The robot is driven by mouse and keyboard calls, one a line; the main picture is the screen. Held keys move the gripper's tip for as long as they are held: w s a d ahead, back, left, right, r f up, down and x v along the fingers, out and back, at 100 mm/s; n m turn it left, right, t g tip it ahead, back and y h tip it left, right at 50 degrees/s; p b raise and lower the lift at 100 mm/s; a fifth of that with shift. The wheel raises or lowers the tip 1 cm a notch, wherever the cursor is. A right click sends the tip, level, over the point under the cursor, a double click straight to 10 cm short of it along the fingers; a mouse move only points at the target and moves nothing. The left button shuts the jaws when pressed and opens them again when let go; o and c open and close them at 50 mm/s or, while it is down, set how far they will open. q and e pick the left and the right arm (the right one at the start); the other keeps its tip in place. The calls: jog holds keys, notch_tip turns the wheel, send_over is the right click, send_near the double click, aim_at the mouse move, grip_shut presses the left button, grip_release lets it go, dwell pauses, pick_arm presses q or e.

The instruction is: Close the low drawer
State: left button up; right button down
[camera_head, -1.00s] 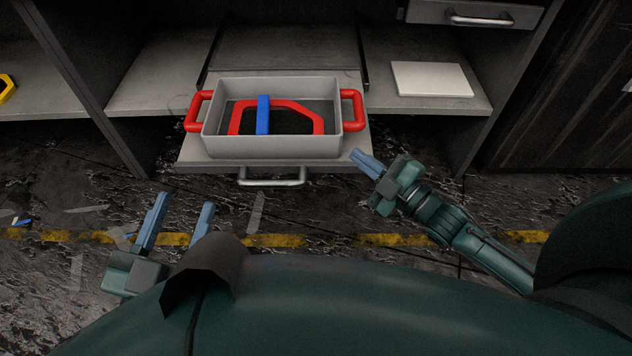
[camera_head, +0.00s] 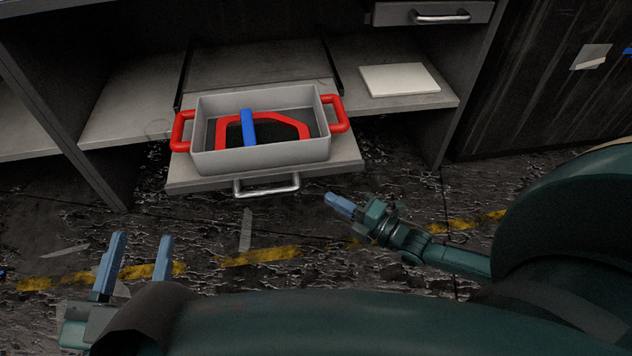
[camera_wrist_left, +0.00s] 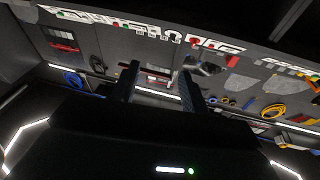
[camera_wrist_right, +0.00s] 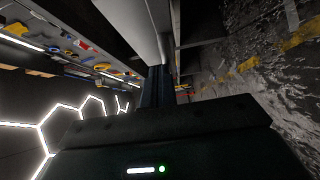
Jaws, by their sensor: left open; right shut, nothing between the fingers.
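The low drawer (camera_head: 345,172) is pulled out of the cabinet as a flat shelf, with a silver bar handle (camera_head: 266,186) on its front. A grey tray (camera_head: 260,160) with red handles sits on it, holding a red and black frame-like item (camera_head: 286,130) with a blue part (camera_head: 248,128). My right gripper (camera_head: 332,199) is shut and empty, to the right of the handle and just in front of the drawer's right front corner, apart from the handle. My left gripper (camera_head: 140,240) is open and empty, lower left of the drawer, over the floor.
A white flat panel (camera_head: 400,79) lies on the fixed shelf right of the drawer. A shut upper drawer (camera_head: 385,14) is above it. Cabinet uproots stand either side: the left upright (camera_head: 75,150) is nearest my left gripper. The floor in front is clear, with a yellow line (camera_head: 260,256).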

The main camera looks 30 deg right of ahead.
aim_at(302, 171)
jog(key=w+b, duration=0.1)
jog(key=w, duration=0.1)
jog(key=w+a, duration=0.1)
jog(key=w, duration=0.1)
jog(key=w+b, duration=0.1)
jog(key=w, duration=0.1)
jog(key=shift+w+a+f+b, duration=0.1)
jog(key=shift+a+f+b, duration=0.05)
jog(key=shift+a+b, duration=0.15)
pick_arm(q)
jog(key=shift+w+r+m+t+h+b, duration=0.2)
jog(key=shift+r+m+t+h, duration=0.25)
jog(key=shift+r, duration=0.35)
jog(key=shift+w+r+m+t+h+b, duration=0.1)
jog(key=shift+w+r+m+t+h, duration=0.2)
jog(key=shift+r+m+h, duration=0.35)
pick_arm(e)
jog(key=shift+w+d, duration=0.25)
jog(key=shift+w, duration=0.6)
pick_arm(q)
jog(key=shift+r+n, duration=0.15)
jog(key=shift+n, duration=0.15)
pick_arm(e)
jog(key=shift+r, duration=0.2)
